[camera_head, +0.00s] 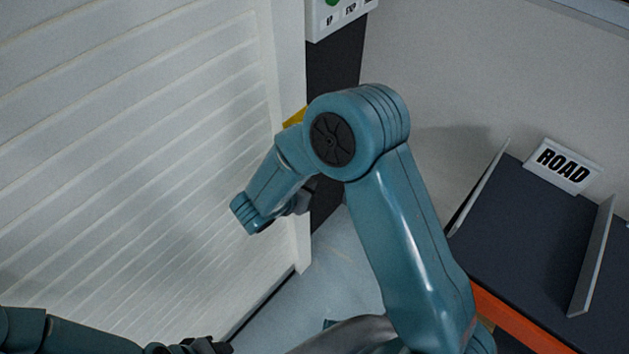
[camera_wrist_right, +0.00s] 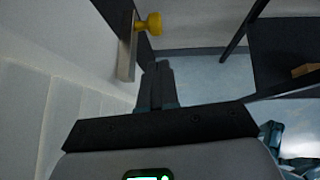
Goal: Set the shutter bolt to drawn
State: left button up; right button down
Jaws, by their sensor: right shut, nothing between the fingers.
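The shutter (camera_head: 130,130) is white and slatted and fills the left of the head view. In the right wrist view a yellow knob (camera_wrist_right: 153,23) sticks out beside a pale metal strip (camera_wrist_right: 125,58) on the dark post at the shutter's edge. A yellow patch (camera_head: 294,118) shows in the head view, partly behind my right arm. My right gripper (camera_wrist_right: 158,70) is shut and empty, its fingertips a little below the knob and apart from it. My left gripper (camera_head: 205,346) is at the bottom edge of the head view, mostly cut off.
A control box (camera_head: 340,12) with a green button sits at the top of the dark post (camera_head: 332,70). On the right is a dark conveyor (camera_head: 535,235) with metal side rails and a ROAD sign (camera_head: 563,166). Pale floor (camera_head: 315,300) is open between shutter and conveyor.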

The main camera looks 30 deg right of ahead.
jog(key=v, duration=0.6)
jog(key=shift+a+r, duration=0.2)
jog(key=shift+a, duration=0.15)
jog(key=shift+s, duration=0.1)
jog(key=s+a+f+m+g+y+p, duration=0.1)
jog(key=s+f+m+y, duration=0.5)
jog(key=m, duration=0.6)
jog(key=s+a+f+m+g+y+p, duration=0.1)
jog(key=s+a+f+m+g+y, duration=0.2)
jog(key=s+f+m, duration=0.8)
jog(key=a+f+m+y, duration=0.1)
jog(key=a+m+y, duration=0.1)
jog(key=y, duration=0.2)
jog(key=shift+s+a+y, duration=0.2)
jog(key=shift+s+y, duration=0.1)
